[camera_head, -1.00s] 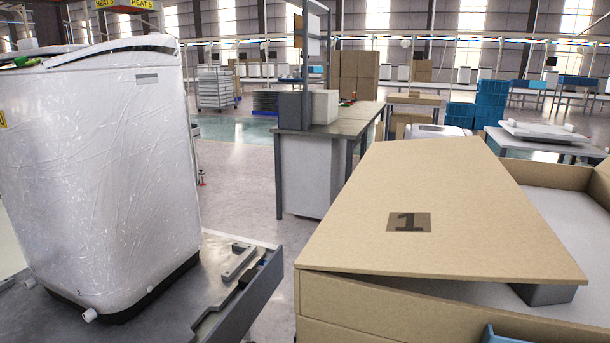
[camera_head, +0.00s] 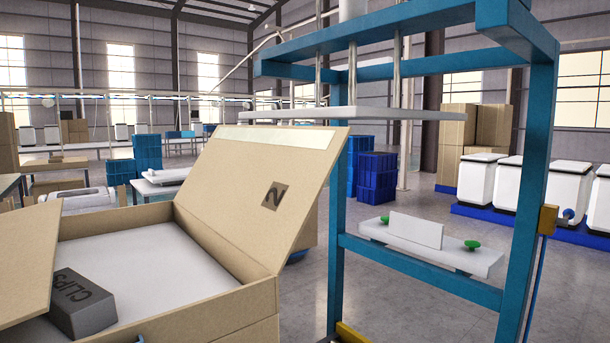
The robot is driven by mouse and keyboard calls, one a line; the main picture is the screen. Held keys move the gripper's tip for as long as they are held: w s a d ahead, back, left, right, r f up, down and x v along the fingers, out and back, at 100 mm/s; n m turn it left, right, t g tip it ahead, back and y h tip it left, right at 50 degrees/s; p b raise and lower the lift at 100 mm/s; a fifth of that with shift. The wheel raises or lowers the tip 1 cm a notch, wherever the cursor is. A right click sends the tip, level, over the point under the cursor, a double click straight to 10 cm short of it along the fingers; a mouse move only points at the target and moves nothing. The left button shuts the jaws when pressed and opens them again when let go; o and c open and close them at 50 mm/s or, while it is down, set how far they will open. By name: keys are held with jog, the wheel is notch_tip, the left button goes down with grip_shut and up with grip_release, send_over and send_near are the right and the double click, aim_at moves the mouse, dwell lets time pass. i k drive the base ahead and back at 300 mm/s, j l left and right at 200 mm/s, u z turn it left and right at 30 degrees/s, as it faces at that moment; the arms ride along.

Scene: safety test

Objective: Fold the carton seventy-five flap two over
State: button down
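The carton (camera_head: 245,313) stands open at the lower left. Its flap two (camera_head: 265,185), marked "2", stands raised along the carton's right side and leans outward. A pale strip (camera_head: 285,137) runs along its top edge. Another flap (camera_head: 22,255) lies over the left part of the carton, cut by the picture's edge. A grey block labelled "CLIPS" (camera_head: 85,303) lies inside on the white contents (camera_head: 145,262), beside that left flap. My gripper is not in view.
A blue frame (camera_head: 532,170) with a white plate (camera_head: 375,113) stands close to the right of flap two. A white shelf with green knobs (camera_head: 430,245) sits inside it. Floor shows between.

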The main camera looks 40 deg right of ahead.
aim_at(258, 187)
jog(key=k+l+z, duration=0.3)
jog(key=l+z, duration=0.1)
jog(key=z, duration=0.25)
jog(key=i+l+z, duration=0.1)
jog(key=i, duration=0.2)
jog(key=i+l+z, duration=0.15)
jog(key=i+l, duration=0.05)
jog(key=i, duration=0.1)
